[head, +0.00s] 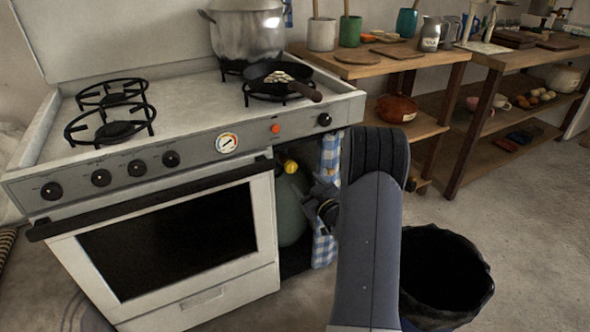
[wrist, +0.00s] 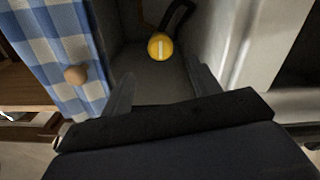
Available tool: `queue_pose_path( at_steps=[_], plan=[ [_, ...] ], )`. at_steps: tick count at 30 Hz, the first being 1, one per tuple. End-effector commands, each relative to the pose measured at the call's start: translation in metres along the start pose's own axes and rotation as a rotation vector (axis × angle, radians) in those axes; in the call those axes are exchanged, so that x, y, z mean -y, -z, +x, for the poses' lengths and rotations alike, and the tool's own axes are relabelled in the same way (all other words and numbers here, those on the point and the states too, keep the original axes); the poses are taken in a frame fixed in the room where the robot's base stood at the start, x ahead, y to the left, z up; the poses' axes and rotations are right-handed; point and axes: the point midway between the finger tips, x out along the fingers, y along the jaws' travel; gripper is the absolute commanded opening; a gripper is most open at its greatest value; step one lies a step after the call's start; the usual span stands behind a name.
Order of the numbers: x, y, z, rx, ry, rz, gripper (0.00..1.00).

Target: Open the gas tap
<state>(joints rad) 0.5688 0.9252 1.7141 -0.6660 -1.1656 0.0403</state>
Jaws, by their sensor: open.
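The gas tap is a yellow round knob (head: 291,167) on top of a green gas cylinder (head: 290,205), in the recess at the right end of the stove. In the wrist view the yellow knob (wrist: 161,46) shows a pale bar across its face, running nearly up and down in the picture. My gripper (head: 318,191) is at the opening of the recess, to the right of the cylinder. In the wrist view my gripper (wrist: 160,90) is open and empty, with the knob beyond the fingertips and apart from them.
A blue checked curtain (head: 326,190) hangs at the recess's right side; a round wooden knob (wrist: 76,74) shows against it. The white stove (head: 180,225) bounds the left. A dark hose (wrist: 178,18) runs from the yellow knob. A black bin (head: 445,275) stands right of my arm.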

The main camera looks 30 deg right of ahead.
Motion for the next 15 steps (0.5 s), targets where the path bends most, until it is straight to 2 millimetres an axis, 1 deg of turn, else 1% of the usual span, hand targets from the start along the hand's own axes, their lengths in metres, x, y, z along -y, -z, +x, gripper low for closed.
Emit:
queue_pose_path(
  at_steps=[9,12,15],
  plan=[
    [0.002,-0.001,0.058,-0.001,0.002,-0.002,0.59],
    [0.002,-0.001,0.074,0.0,0.001,-0.001,0.59],
    [0.001,-0.001,0.085,0.001,0.001,-0.001,0.59]
  ],
)
